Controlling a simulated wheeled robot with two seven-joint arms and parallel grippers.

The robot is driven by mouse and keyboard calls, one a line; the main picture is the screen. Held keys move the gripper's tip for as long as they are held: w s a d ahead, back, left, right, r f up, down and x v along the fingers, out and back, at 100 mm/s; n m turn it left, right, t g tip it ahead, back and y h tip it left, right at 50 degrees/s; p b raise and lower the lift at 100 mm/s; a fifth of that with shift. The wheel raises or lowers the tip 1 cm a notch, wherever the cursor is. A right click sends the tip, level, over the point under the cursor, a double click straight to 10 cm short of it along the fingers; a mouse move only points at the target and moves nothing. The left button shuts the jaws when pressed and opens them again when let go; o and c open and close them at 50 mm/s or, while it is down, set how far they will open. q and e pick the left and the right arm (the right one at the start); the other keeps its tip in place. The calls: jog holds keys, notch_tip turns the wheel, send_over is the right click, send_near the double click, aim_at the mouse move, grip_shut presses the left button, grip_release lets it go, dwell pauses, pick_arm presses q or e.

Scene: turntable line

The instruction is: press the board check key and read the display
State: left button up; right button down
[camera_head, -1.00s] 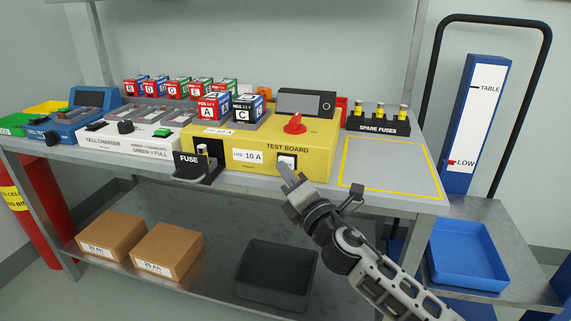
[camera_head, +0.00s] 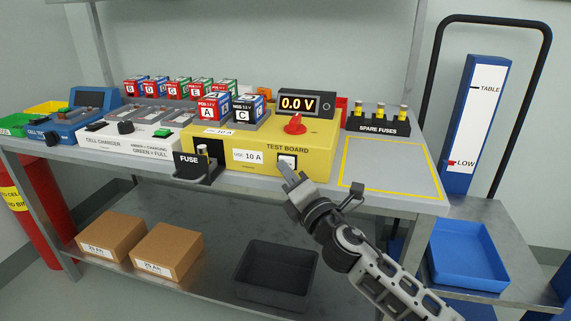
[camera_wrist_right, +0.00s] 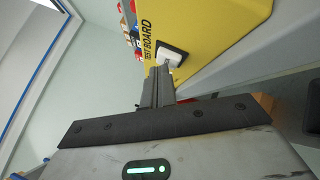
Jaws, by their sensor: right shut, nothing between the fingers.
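The yellow test board (camera_head: 310,147) stands on the bench with cells A (camera_head: 212,107) and C (camera_head: 247,110) seated on top. Its display (camera_head: 299,104) is lit and reads 0.0 V. A red knob (camera_head: 294,124) sits below the display. The white check key (camera_head: 289,158) is on the front face, partly covered by my right gripper (camera_head: 286,168). The key also shows in the right wrist view (camera_wrist_right: 170,54), with the shut, empty fingertips at it. My left gripper is not in view.
Spare fuses (camera_head: 379,122) are to the right, by a clear yellow-outlined area (camera_head: 390,172). A cell charger (camera_head: 130,138) is at left. A dark bin (camera_head: 277,276) sits on the lower shelf.

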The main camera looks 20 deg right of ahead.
jog(key=shift+s+a, duration=0.4)
jog(key=shift+s, duration=0.25)
jog(key=shift+s+a+p, duration=0.25)
jog(key=shift+s+a, duration=0.5)
jog(key=shift+s, duration=0.3)
jog(key=shift+s+a+p, duration=0.25)
jog(key=shift+s+a, duration=0.45)
jog(key=shift+s, duration=0.3)
